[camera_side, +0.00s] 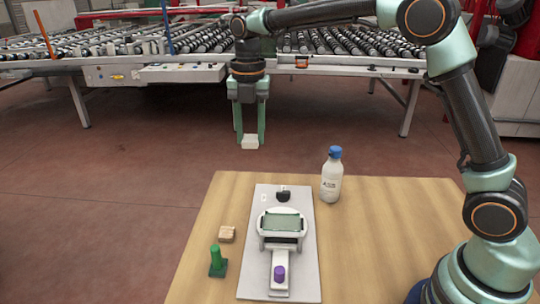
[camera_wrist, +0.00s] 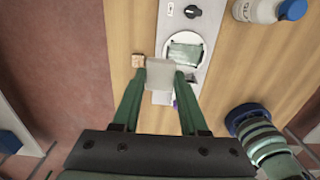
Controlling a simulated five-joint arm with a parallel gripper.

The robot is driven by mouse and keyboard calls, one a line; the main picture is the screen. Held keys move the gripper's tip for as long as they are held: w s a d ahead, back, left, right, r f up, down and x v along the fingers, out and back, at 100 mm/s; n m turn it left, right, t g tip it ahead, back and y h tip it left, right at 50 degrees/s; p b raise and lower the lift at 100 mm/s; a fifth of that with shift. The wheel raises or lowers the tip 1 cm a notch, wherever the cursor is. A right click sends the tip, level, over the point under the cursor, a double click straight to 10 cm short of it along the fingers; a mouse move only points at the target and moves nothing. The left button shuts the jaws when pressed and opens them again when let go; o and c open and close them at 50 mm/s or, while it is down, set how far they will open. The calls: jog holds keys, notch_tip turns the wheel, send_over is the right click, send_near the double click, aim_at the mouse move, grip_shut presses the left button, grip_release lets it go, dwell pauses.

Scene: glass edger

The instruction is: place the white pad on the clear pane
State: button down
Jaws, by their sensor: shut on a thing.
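My gripper (camera_side: 250,140) is shut on the white pad (camera_side: 250,142) and holds it in the air, above and behind the table's far left edge in the side view. In the wrist view the white pad (camera_wrist: 160,73) sits between the two green fingertips. The clear pane (camera_side: 283,222) is a greenish rectangle lying on the round white holder of a grey base plate on the table. In the wrist view the pane (camera_wrist: 185,52) shows just right of and beyond the pad, apart from it. The pad and a finger hide part of the holder there.
The grey base plate (camera_side: 254,282) carries a black knob (camera_side: 283,196) and a purple-topped part (camera_side: 279,273). A white bottle with a blue cap (camera_side: 331,177) stands right of it. A wooden block (camera_side: 227,234) and a green peg (camera_side: 216,260) stand left.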

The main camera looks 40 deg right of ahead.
send_over(282, 221)
jog(key=w, duration=0.1)
jog(key=f, duration=1.3)
jog(key=s+f, duration=0.1)
jog(key=f, duration=0.5)
jog(key=shift+f, duration=0.25)
jog(key=shift+f, duration=0.1)
jog(key=shift+c, duration=2.2)
grip_release()
